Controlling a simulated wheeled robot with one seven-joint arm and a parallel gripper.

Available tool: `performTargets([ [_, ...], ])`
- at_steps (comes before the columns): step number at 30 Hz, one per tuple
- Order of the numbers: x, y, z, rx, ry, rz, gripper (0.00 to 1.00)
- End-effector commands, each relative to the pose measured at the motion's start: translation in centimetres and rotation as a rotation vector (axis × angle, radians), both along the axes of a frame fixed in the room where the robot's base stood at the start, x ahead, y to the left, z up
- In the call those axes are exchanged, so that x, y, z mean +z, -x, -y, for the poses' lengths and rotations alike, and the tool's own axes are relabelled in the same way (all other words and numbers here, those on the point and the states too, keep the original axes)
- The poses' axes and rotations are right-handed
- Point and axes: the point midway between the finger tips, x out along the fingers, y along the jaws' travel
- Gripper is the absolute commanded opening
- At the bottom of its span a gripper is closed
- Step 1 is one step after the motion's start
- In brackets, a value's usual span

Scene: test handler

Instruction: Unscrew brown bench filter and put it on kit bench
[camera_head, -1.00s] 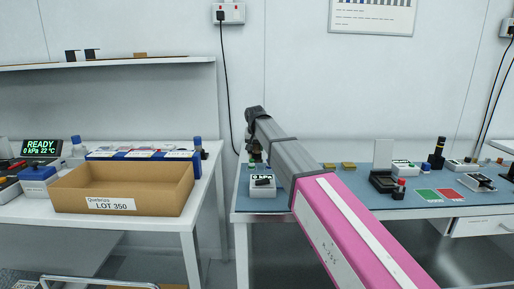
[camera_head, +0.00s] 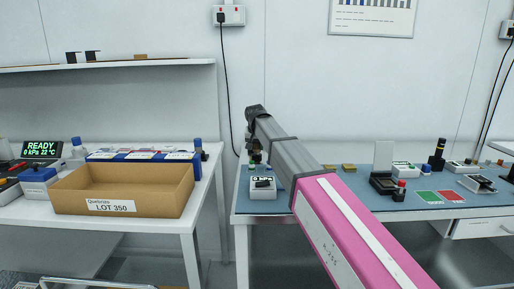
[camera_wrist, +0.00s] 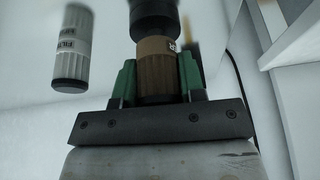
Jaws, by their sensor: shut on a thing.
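The brown filter (camera_wrist: 156,65) shows in the wrist view, between the green fingers of my gripper (camera_wrist: 157,82). My gripper is shut on its ribbed body. A black round part (camera_wrist: 153,18) meets the brown end of the filter at the top of the picture; I cannot tell whether the two are still joined by thread. In the head view, my gripper (camera_head: 255,158) is small and dark at the far end of my arm, above the back left of the blue-topped bench (camera_head: 330,195). The brown filter cannot be made out there. I cannot tell which bench is the kit bench.
A grey filter (camera_wrist: 73,48) is left of the brown one. A white device (camera_head: 263,188) stands near my arm. Several small devices crowd the bench's right side. The left bench (camera_head: 150,222) carries an open cardboard box (camera_head: 125,200) and blue bins (camera_head: 140,157).

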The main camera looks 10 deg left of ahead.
Motion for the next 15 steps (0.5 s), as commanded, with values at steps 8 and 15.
performTargets([
  [8, 0.04, 0.00, 0.00, 0.000, 0.000, 0.000, 0.16],
  [15, 0.42, -0.03, -0.01, 0.000, 0.000, 0.000, 0.16],
])
